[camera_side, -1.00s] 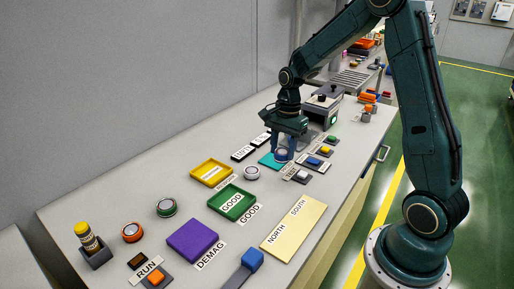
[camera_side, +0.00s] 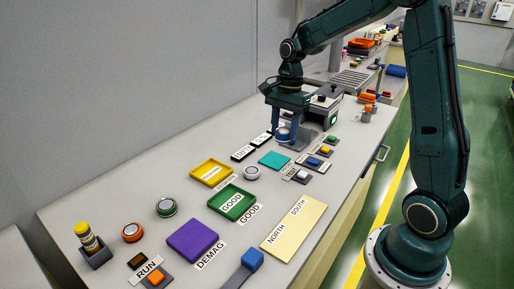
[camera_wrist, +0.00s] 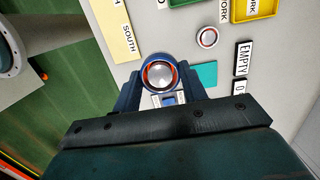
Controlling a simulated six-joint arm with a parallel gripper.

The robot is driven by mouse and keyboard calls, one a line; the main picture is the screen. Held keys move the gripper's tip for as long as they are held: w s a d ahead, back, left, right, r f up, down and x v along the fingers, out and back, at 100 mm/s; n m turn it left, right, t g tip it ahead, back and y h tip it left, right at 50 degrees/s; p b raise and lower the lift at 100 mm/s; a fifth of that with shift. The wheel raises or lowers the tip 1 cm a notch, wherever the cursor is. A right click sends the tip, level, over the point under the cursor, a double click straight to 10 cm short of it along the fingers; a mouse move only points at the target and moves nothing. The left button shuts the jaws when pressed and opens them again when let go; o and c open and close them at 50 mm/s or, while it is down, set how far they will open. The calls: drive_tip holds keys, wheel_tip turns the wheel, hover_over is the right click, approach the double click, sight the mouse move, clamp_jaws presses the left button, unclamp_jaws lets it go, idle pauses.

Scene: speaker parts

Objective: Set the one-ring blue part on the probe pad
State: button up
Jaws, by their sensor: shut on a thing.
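My gripper (camera_side: 284,138) is shut on a blue round part (camera_side: 283,131), which has a silver centre. In the wrist view the part (camera_wrist: 160,73) sits between the fingers of my gripper (camera_wrist: 160,85), and one orange-red ring shows around its centre. It is at the left of a grey plate (camera_side: 302,138) in front of the dark boxy device; I cannot tell if it touches the plate. A bare teal pad (camera_side: 274,160) lies nearer the camera, also visible in the wrist view (camera_wrist: 207,72). No readable label shows which of these is the probe pad.
The dark device (camera_side: 322,108) stands just behind and right of my gripper. Small button blocks (camera_side: 313,162) line the right. A yellow tray (camera_side: 211,173), a green tray (camera_side: 231,203), a purple pad (camera_side: 192,240) and other round parts (camera_side: 252,173) lie nearer the camera.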

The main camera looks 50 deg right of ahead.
drive_tip(key=shift+w+d, duration=0.1)
drive_tip(key=shift+w+d+f, duration=0.35)
drive_tip(key=shift+w, duration=0.05)
drive_tip(key=w+d+f, duration=0.3)
drive_tip(key=d+f, duration=0.1)
drive_tip(key=w+d+f, duration=0.3)
drive_tip(key=d+f, duration=0.1)
drive_tip(key=w+d+f, duration=0.3)
drive_tip(key=d+f, duration=0.1)
drive_tip(key=f, duration=0.1)
drive_tip(key=shift+w, duration=0.25)
drive_tip(key=shift+f, duration=0.15)
drive_tip(key=shift+f, duration=2.3)
drive_tip(key=shift+f, duration=0.3)
drive_tip(key=o, duration=1.2)
